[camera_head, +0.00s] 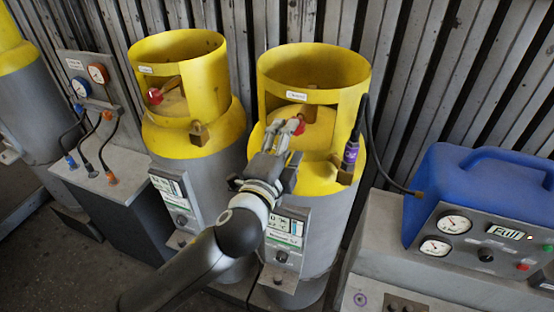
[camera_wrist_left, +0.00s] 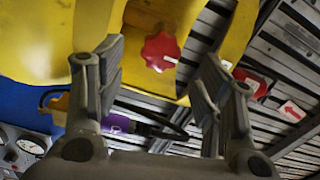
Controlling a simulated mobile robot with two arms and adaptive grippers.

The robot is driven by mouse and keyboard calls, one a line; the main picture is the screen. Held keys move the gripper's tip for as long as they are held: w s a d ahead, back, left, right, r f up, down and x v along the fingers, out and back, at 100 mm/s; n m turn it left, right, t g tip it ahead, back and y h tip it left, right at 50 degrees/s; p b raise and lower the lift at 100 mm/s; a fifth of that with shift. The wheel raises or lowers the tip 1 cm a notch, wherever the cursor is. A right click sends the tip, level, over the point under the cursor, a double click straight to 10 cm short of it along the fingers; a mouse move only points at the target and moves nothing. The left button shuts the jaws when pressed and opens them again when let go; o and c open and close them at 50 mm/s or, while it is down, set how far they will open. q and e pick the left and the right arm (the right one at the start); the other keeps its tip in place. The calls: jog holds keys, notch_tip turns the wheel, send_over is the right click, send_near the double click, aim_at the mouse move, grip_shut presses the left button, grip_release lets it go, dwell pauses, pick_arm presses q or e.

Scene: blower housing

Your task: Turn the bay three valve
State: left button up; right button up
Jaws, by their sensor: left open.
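A red valve knob (camera_wrist_left: 160,50) with a white mark sits inside the yellow collar of the right-hand cylinder (camera_head: 320,235). In the head view this knob (camera_head: 299,127) shows just behind my fingertips, partly hidden. My left gripper (camera_head: 286,127) is open in front of the collar's opening. In the left wrist view its two fingers (camera_wrist_left: 158,80) stand apart, with the knob seen beyond the gap between them; I cannot see contact. A second red knob (camera_head: 155,96) sits inside the middle cylinder's collar. The bay labels are too small to read. My right gripper is not in view.
A purple-banded hose fitting (camera_head: 350,155) stands at the right side of the collar. Its black hose runs to a blue gauge unit (camera_head: 485,200). A grey box (camera_head: 120,190) with hoses and two gauges is at the left. A corrugated wall (camera_head: 430,90) stands close behind.

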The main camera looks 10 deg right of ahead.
pick_arm(q)
jog(key=v, duration=0.6)
jog(key=shift+s, duration=0.2)
jog(key=shift+a, duration=0.1)
